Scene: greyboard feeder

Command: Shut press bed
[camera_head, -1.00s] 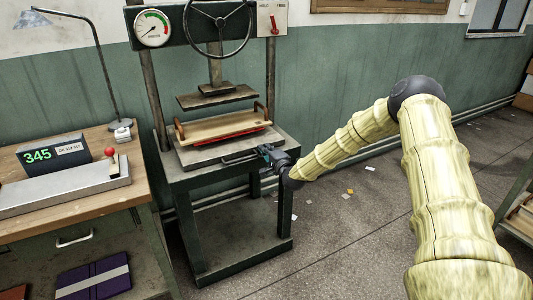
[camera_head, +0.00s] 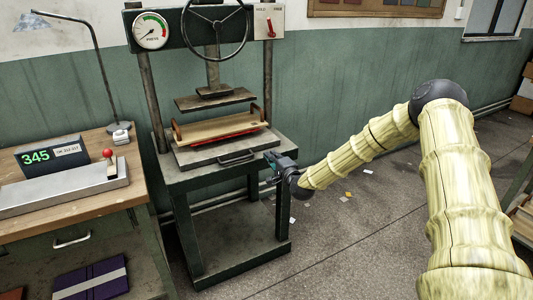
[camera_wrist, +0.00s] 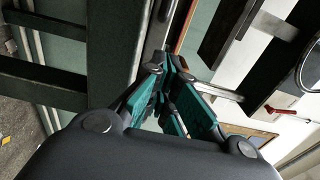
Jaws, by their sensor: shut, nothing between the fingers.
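The press bed (camera_head: 200,160) is a grey plate low in the green press frame, with a dark bar handle (camera_head: 237,157) on its front edge. A wooden tray (camera_head: 220,127) with side handles stands on the bed, with something red showing under its front. The bed's front part reaches forward of the platen (camera_head: 215,98) above; I cannot tell how far it is slid out. My gripper (camera_head: 271,160) is shut and empty, just right of the handle and apart from it. In the wrist view its teal fingers (camera_wrist: 168,80) are together in front of the press.
A handwheel (camera_head: 217,28), a gauge (camera_head: 151,30) and a red-lever switch panel (camera_head: 270,22) sit at the press top. A wooden desk (camera_head: 70,215) with a lamp (camera_head: 95,60) and digital display (camera_head: 50,155) stands close at the left.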

